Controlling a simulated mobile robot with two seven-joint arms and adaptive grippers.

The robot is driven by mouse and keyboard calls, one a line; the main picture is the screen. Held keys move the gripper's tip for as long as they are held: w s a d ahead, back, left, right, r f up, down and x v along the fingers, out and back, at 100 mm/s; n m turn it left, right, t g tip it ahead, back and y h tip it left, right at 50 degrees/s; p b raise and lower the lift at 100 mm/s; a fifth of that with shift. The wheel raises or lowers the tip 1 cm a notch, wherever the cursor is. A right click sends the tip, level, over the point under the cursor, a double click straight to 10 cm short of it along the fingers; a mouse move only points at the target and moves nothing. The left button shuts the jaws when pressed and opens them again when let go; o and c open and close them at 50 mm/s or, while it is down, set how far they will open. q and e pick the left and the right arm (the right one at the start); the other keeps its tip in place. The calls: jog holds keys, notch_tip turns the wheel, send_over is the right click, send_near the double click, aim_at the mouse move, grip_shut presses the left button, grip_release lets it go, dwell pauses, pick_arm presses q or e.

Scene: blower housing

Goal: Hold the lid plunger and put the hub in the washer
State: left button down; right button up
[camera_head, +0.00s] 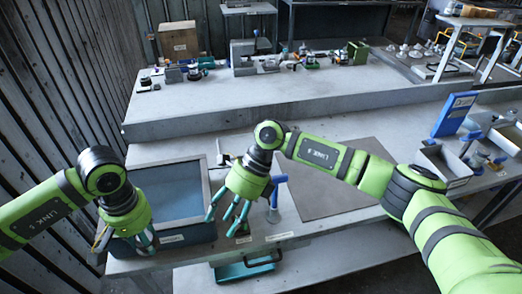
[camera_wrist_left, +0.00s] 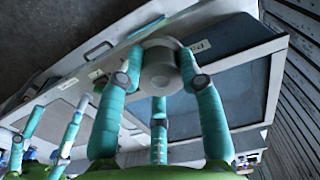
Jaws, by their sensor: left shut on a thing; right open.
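My left gripper (camera_head: 142,245) is low at the left front corner of the blue tub with a grey rim (camera_head: 205,180), which looks like the washer. In the left wrist view its teal fingers (camera_wrist_left: 158,90) are shut around a grey round part (camera_wrist_left: 160,62), likely the hub. The head view hides this part behind the fingers. My right gripper (camera_head: 228,222) is open and empty, pointing down just right of the tub. A blue-handled upright piece (camera_head: 279,179), possibly the lid plunger, stands just right of the right gripper, apart from its fingers.
A flat grey plate (camera_head: 330,185) lies right of the blue-handled piece. A blue panel (camera_head: 455,114) and a grey bin (camera_head: 440,165) stand at the right. A raised shelf (camera_head: 300,100) with several small parts runs behind. A teal case (camera_head: 245,269) sits below the table's front edge.

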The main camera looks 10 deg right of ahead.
jog(key=w+d+r+n+t+h, duration=0.2)
jog(key=w+d+r+n+h, duration=0.25)
jog(key=d, duration=0.25)
notch_tip(320, 180, up, 5)
jog(key=n+t+h, duration=0.2)
jog(key=h, duration=0.1)
send_over(276, 184)
jog(key=shift+f+y, duration=0.15)
jog(key=shift+y, duration=0.1)
jog(key=shift+w+d+f, duration=0.1)
jog(key=shift+d, duration=0.05)
notch_tip(276, 184, down, 12)
jog(key=shift+r, duration=0.2)
grip_shut()
